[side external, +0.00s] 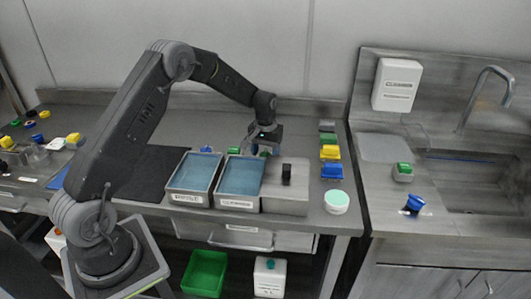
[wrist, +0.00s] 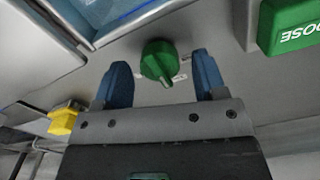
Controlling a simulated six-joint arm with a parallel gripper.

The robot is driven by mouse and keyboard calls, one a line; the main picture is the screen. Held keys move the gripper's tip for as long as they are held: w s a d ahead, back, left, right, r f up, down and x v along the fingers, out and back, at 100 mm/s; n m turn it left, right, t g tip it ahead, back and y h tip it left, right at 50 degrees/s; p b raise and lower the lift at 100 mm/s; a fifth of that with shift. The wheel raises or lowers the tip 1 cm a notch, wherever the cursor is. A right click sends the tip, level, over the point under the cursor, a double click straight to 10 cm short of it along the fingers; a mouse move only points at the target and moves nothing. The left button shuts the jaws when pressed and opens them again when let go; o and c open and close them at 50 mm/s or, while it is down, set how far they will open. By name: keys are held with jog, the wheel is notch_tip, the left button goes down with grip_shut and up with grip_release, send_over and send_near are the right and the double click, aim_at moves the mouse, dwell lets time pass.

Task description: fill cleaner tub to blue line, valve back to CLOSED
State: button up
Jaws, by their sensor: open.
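A green knob (wrist: 158,61) with a pointer sits on a grey surface in the wrist view; the small marks beside it are too small to read. My gripper (wrist: 162,72) is open, its two blue fingers on either side of the knob with gaps, not closed on it. In the side view my gripper (side external: 262,146) is low behind the grey bins. I cannot tell which vessel is the cleaner tub, and no blue fill line is discernible. A white box marked CLEANER (side external: 397,84) hangs on the right wall.
Two blue-filled bins (side external: 188,197) (side external: 236,202) and a grey box (side external: 288,204) stand in front of my gripper. Yellow (side external: 330,153) and blue (side external: 331,171) blocks and a round tub (side external: 336,202) line the right.

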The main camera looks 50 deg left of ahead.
aim_at(266, 154)
notch_tip(266, 154, up, 13)
dwell(0.3)
jog(key=shift+r, duration=0.1)
jog(key=s+d+r+m+t, duration=0.3)
jog(key=s+d+r, duration=0.7)
jog(key=s+r, duration=0.1)
jog(key=s+d+m+t, duration=0.1)
jog(key=s+d, duration=0.1)
jog(key=s, duration=0.4)
jog(key=s+d+m, duration=0.1)
jog(key=s+d, duration=0.2)
jog(key=s, duration=0.3)
jog(key=s+d+f+m+t, duration=0.1)
jog(key=s+d, duration=0.1)
jog(key=s, duration=0.5)
jog(key=shift+d+t, duration=0.3)
jog(key=shift+d, duration=0.05)
jog(key=shift+c, duration=0.3)
